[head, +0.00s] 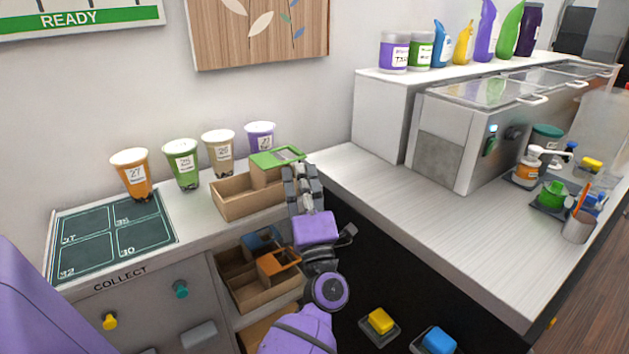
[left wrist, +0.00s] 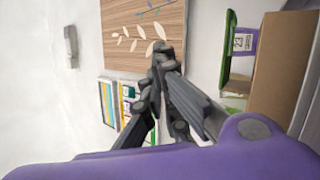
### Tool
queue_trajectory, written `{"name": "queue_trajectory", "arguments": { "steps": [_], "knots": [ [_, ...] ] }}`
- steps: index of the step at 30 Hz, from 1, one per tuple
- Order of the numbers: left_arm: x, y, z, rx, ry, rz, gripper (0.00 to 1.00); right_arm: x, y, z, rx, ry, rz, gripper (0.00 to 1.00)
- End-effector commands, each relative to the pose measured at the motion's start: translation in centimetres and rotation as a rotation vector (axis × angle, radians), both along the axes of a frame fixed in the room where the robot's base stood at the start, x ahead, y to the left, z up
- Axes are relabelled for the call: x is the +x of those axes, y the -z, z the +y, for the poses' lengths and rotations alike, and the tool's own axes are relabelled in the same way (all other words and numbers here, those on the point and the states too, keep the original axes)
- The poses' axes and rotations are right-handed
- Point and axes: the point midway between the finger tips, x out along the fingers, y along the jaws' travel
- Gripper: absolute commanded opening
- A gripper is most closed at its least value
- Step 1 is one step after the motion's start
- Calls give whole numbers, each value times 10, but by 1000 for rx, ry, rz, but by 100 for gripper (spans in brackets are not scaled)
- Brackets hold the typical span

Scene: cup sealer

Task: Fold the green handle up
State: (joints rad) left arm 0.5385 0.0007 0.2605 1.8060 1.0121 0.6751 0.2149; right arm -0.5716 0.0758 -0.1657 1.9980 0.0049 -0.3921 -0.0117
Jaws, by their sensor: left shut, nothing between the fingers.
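The green handle (head: 272,160) is a flat green piece with an opening, at the top of a brown cardboard carrier (head: 235,207) on the counter. It looks roughly flat over the carrier's right part. My left gripper (head: 302,174) is shut and empty, just right of the handle and carrier; I cannot tell if it touches them. In the left wrist view the shut fingers (left wrist: 163,58) lie left of the green handle (left wrist: 236,86) and the brown carrier (left wrist: 276,65), with a gap in the picture. My right gripper is not in view.
Several lidded cups stand along the wall, including an orange one (head: 132,176) and a purple one (head: 260,138) behind the carrier. A dark numbered mat (head: 160,236) lies left. Below is an open shelf with more carriers (head: 265,292).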

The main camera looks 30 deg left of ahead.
Motion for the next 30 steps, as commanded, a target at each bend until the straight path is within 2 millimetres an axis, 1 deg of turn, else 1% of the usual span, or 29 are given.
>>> {"name": "queue_trajectory", "arguments": {
  "steps": [1,3,5,6,8,9,11,12,14,15,18,21,23,30],
  "knots": [
    [5,-11,16,-127,-38,-122,0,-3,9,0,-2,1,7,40],
    [6,-23,38,-312,-92,-282,0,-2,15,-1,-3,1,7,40],
    [8,-27,53,-477,-134,-408,0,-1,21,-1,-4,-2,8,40],
    [11,-26,60,-592,-160,-486,0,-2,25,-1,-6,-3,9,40],
    [16,-20,64,-769,-197,-591,0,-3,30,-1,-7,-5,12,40],
    [22,-15,63,-888,-218,-651,0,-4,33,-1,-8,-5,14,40],
    [33,-9,57,-1061,-245,-725,0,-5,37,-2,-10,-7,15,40],
    [40,-5,49,-1169,-260,-763,0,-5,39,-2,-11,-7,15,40],
    [52,0,36,-1317,-280,-803,0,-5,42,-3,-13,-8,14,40],
    [59,1,26,-1402,-288,-820,0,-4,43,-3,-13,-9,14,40],
    [73,2,2,-1572,-305,-841,0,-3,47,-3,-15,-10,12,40],
    [81,1,-13,-1671,-313,-843,0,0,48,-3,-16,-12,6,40],
    [83,0,-18,-1699,-318,-843,0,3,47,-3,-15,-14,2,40],
    [84,-1,-20,-1713,-317,-843,0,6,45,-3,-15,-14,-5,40]
  ]
}}
